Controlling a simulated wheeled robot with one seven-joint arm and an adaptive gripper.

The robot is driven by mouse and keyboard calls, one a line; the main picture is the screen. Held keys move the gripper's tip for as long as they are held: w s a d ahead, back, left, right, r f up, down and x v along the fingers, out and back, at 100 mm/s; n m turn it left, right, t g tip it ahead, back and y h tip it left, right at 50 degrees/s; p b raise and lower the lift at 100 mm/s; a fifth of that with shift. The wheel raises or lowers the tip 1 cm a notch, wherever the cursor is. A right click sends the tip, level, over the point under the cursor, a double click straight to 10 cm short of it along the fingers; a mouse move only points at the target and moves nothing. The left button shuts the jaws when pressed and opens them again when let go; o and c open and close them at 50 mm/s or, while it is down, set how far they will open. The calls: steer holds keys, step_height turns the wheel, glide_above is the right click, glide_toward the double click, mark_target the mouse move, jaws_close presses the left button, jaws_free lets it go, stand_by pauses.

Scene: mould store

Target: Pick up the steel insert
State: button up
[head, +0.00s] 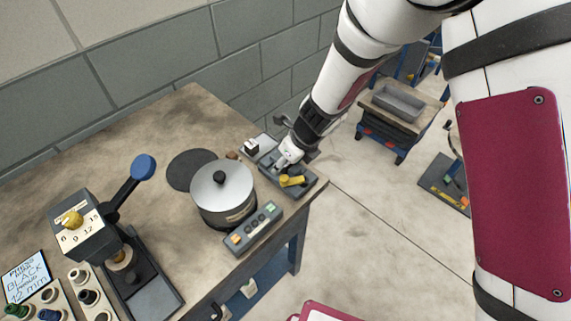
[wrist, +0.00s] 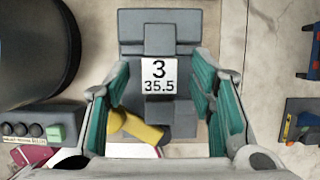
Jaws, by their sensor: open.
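A grey block with a white label (wrist: 159,76) reading "3" and "35.5" sits below my gripper (wrist: 162,80) in the wrist view. It looks like the steel insert, but I cannot tell where it ends and the grey fixture (wrist: 130,28) around it begins. A yellow lever (wrist: 140,130) lies beside it, also visible on the bench corner in the head view (head: 291,181). My gripper is open, its teal-padded fingers on either side of the label. In the head view my gripper (head: 285,160) is low over the fixture and hides most of the block.
A lidded grey pot (head: 222,195) and a button box (head: 252,229) stand left of the fixture. A small white block (head: 251,146) sits just behind it. A lever press (head: 95,232) stands further left. The bench edge (head: 316,200) is close on the right.

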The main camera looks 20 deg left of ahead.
steer(key=shift+c, duration=0.6)
jaws_close()
steer(key=shift+r, duration=0.1)
steer(key=shift+a+r+p, duration=0.1)
steer(key=shift+r+p, duration=0.65)
steer(key=shift+p, duration=0.1)
step_height(320, 180, up, 8)
steer(key=p, duration=0.5)
steer(key=shift+s, duration=0.1)
step_height(320, 180, up, 4)
steer(key=shift+f+p, duration=0.25)
steer(key=shift+p, duration=0.65)
steer(key=shift+w, duration=0.2)
